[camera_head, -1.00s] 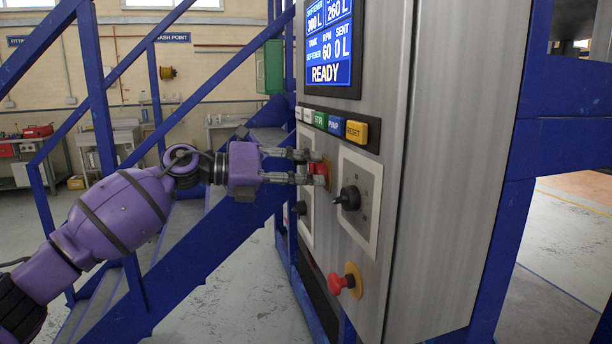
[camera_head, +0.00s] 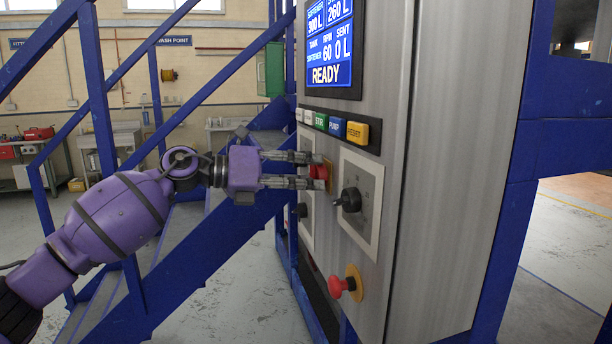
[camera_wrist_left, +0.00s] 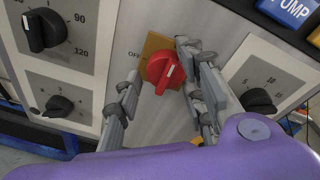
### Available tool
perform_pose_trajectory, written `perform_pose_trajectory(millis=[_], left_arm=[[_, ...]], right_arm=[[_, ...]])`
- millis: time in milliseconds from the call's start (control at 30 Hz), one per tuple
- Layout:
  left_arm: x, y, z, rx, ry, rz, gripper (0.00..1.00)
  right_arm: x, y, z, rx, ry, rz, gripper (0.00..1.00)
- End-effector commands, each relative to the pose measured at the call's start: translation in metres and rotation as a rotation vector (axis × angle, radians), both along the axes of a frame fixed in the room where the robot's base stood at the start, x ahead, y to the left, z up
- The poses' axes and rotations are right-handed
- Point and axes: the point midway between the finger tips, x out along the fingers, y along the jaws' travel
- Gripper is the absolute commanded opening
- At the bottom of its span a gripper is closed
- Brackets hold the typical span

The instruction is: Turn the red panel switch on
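The red panel switch (camera_head: 319,171) is a knob on a yellow plate, on the grey panel below the row of buttons. In the left wrist view the red knob (camera_wrist_left: 166,70) has a white mark, and the word OFF stands to the left of its plate. My left gripper (camera_head: 321,170) points at the panel, its fingers apart above and below the knob. In the left wrist view the fingers (camera_wrist_left: 158,62) lie on either side of the knob; I cannot tell whether they touch it. My right gripper is not in view.
A black dial (camera_head: 350,198) on a white plate sits close to the right of the switch. A red mushroom button (camera_head: 339,286) is lower down. A yellow RESET button (camera_head: 357,132) and other buttons are above. A blue stair rail (camera_head: 190,105) stands behind my left arm.

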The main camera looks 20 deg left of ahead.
Motion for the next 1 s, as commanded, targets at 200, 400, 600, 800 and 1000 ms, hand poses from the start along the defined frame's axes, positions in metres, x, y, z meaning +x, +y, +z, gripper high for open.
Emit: perform_pose_trajectory(millis=[200, 400, 600, 800, 1000], left_arm=[[-0.001, -0.002, -0.006, 0.004, 0.009, -0.005, 0.44], [-0.001, -0.002, -0.003, 0.001, 0.006, -0.006, 0.44], [-0.003, 0.002, -0.001, -0.001, 0.004, -0.003, 0.44], [-0.02, 0.029, 0.003, 0.001, 0.004, 0.0, 0.44], [-0.045, 0.065, 0.008, 0.001, 0.007, 0.0, 0.44]], right_arm=[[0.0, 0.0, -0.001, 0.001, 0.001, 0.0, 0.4], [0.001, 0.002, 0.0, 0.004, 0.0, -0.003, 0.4], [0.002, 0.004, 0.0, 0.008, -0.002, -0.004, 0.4], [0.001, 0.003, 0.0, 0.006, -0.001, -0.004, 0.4], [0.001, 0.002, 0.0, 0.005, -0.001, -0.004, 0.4]])
